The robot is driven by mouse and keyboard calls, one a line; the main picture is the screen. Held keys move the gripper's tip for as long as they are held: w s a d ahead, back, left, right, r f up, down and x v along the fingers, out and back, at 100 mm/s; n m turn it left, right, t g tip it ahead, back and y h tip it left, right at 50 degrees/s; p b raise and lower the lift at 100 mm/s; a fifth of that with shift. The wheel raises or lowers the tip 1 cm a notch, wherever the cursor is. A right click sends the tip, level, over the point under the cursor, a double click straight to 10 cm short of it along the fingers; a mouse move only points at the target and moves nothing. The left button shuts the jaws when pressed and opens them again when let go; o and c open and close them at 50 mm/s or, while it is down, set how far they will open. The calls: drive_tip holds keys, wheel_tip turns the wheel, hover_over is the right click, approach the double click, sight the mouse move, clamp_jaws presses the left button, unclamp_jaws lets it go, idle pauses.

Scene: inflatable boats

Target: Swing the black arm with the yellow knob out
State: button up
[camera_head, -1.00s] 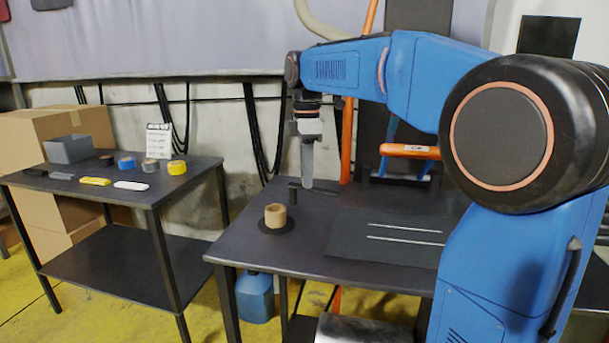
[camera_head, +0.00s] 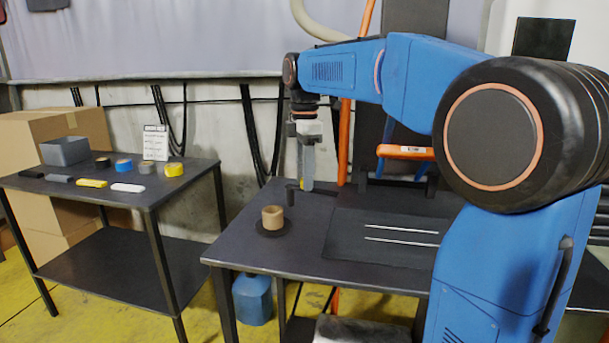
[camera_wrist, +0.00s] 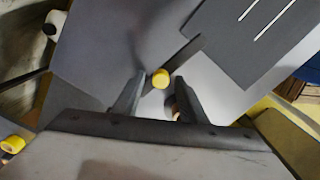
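The black arm (camera_wrist: 188,50) runs from the yellow knob (camera_wrist: 160,78) toward the upper right in the wrist view. In the head view, the black arm (camera_head: 293,196) stands low over the dark table, and a bit of the yellow knob (camera_head: 302,184) shows beside my fingertips. My gripper (camera_wrist: 160,82) points down and is open, with one finger on each side of the knob. A gap shows between the knob and the fingers in the wrist view; I cannot tell whether either touches it. My gripper (camera_head: 307,187) hides part of the arm in the head view.
A brown roll (camera_head: 272,217) stands on a black disc near the table's left front. A dark panel with two light strips (camera_head: 400,235) lies to the right. A second table (camera_head: 150,197) at the left holds tapes and a grey bin (camera_head: 65,151). Orange pipes stand behind.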

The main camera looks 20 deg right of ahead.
wheel_tip(320, 180, up, 17)
drive_tip(key=shift+r, duration=0.2)
idle(0.6)
idle(0.4)
